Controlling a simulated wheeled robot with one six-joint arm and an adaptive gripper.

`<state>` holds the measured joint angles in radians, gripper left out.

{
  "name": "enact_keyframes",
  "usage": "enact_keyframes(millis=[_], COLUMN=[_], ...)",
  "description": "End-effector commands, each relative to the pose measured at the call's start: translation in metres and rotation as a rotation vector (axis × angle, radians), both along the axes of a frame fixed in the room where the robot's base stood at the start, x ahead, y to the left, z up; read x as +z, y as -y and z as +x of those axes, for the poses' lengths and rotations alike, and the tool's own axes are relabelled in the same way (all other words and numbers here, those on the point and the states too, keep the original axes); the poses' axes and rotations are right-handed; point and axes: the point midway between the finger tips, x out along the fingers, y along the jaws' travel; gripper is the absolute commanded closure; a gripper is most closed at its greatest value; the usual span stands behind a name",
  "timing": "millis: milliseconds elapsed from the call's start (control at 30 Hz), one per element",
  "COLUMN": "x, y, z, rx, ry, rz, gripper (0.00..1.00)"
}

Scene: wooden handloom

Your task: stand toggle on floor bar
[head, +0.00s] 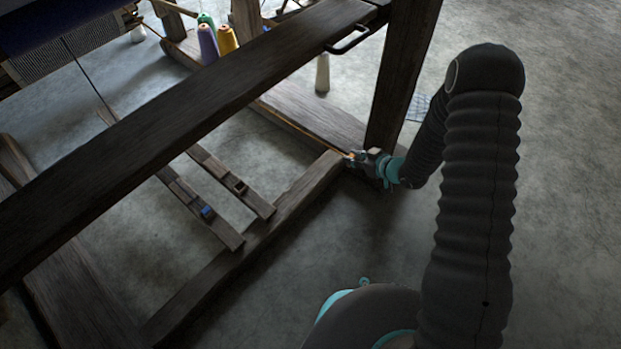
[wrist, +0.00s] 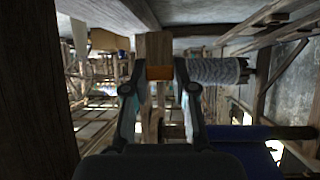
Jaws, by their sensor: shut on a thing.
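A wooden beam stands right behind the piece in that view. In the head view only a small orange spot shows at the fingertips. I cannot tell whether the toggle touches the bar or how it is tilted.
The loom's upright post (head: 400,80) rises close to my gripper. Two treadles (head: 232,183) lie left of the floor bar. Yarn cones (head: 228,40) stand behind. The floor at right is clear.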

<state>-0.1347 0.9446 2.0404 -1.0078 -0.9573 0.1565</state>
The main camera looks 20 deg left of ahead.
Motion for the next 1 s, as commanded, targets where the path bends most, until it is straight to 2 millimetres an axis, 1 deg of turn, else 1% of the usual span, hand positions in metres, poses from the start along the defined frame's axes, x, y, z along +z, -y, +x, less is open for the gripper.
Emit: enact_keyframes(millis=[33,100,267,367,700,800,900,1000], x=[-0.003,-0.006,-0.016,-0.027,-0.066,-0.074,-0.078,-0.081], y=[-0.006,-0.011,-0.025,-0.041,-0.107,-0.121,-0.129,-0.132], z=[-0.005,-0.009,-0.014,-0.015,-0.017,-0.017,-0.016,-0.017], rx=[0.041,0.082,0.122,0.124,0.122,0.121,0.119,0.119], ry=[-0.004,-0.005,-0.009,-0.009,-0.008,-0.007,-0.007,-0.008], rz=[-0.008,-0.016,-0.025,-0.025,-0.025,-0.025,-0.025,-0.026], gripper=[0.9,0.9,0.9,0.9,0.9,0.9,0.9,0.9])
